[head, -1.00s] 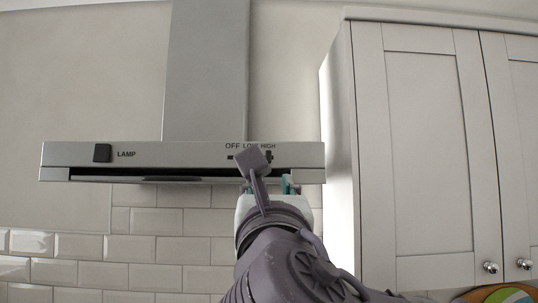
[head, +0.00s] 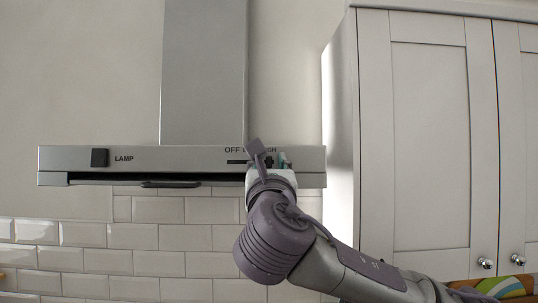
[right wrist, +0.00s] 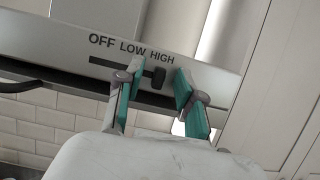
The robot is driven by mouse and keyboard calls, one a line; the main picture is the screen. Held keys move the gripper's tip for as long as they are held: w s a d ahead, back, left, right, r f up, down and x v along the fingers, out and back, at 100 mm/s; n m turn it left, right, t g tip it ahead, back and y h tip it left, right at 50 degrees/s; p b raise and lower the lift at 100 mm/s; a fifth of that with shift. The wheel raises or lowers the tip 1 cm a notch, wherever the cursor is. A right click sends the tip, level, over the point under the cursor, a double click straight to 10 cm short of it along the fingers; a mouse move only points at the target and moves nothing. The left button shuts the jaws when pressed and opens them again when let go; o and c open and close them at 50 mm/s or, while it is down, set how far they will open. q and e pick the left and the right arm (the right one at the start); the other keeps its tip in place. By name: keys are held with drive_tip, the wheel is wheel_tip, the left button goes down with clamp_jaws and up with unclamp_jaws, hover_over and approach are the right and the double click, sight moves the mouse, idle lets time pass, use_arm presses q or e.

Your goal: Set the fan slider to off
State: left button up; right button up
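The range hood (head: 200,157) has a front strip marked OFF, LOW and HIGH, with a dark slot below the words. In the right wrist view the fan slider (right wrist: 158,77) is a small dark knob at the right end of its slot, under HIGH. My right gripper (right wrist: 160,73) is open, with one teal-padded finger on each side of the knob in that view. Whether either finger touches it I cannot tell. In the head view my right gripper (head: 269,163) is at the strip and partly covers the labels. My left gripper is not in view.
A square black lamp switch (head: 100,158) sits at the left of the strip. A dark handle-like bar (head: 170,184) is under the hood. A white cabinet (head: 430,150) stands close on the right. The tiled wall (head: 150,235) below is clear.

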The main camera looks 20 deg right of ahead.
clamp_jaws()
idle(0.3)
